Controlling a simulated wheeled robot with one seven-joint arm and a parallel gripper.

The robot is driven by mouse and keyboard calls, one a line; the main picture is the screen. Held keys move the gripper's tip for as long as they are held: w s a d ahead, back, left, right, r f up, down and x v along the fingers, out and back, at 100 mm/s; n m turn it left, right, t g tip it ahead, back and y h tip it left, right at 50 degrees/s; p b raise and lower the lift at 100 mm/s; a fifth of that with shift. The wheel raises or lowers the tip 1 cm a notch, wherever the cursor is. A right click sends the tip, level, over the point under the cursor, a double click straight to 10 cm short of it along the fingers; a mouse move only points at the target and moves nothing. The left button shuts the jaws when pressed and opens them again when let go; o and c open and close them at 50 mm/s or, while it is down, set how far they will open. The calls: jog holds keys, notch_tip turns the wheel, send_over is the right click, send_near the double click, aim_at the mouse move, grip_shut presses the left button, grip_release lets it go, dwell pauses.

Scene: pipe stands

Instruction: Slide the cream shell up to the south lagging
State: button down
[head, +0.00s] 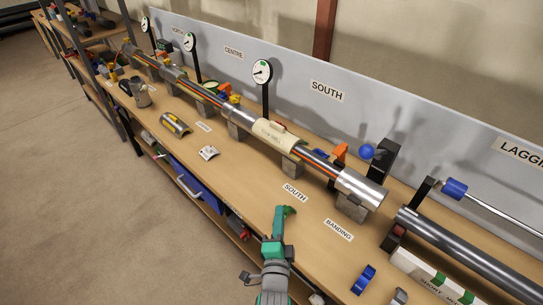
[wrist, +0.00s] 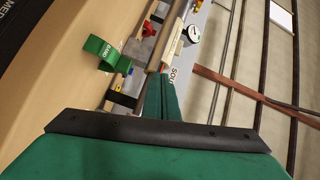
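The cream shell (head: 273,134) sits around the long pipe in front of the SOUTH sign. It also shows, small, in the wrist view (wrist: 172,42). A bright silver lagging section (head: 360,187) covers the pipe's right end. A bare stretch with orange and dark stripes (head: 318,163) lies between it and the shell. Another silver section (head: 237,116) lies at the shell's left end; I cannot tell whether they touch. My gripper (head: 281,210) is over the bench's front, apart from the shell. Its green fingers (wrist: 167,95) look closed together, with nothing seen between them.
Grey blocks (head: 293,165) support the pipe. A gauge (head: 262,73) stands behind it. The bench around the SOUTH label is mostly clear.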

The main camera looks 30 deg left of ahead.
jog(key=s+d+f+n+h, duration=0.3)
jog(key=s+d+f, duration=0.1)
jog(key=s+d, duration=0.6)
jog(key=s+d+f+n+h, duration=0.3)
jog(key=s+d+f+n, duration=0.1)
jog(key=s+d, duration=0.6)
jog(key=s+d+r+n+h, duration=0.1)
jog(key=s+d+r+n, duration=0.1)
jog(key=s, duration=0.9)
jog(key=shift+n+h, duration=0.4)
jog(key=shift+n, duration=0.1)
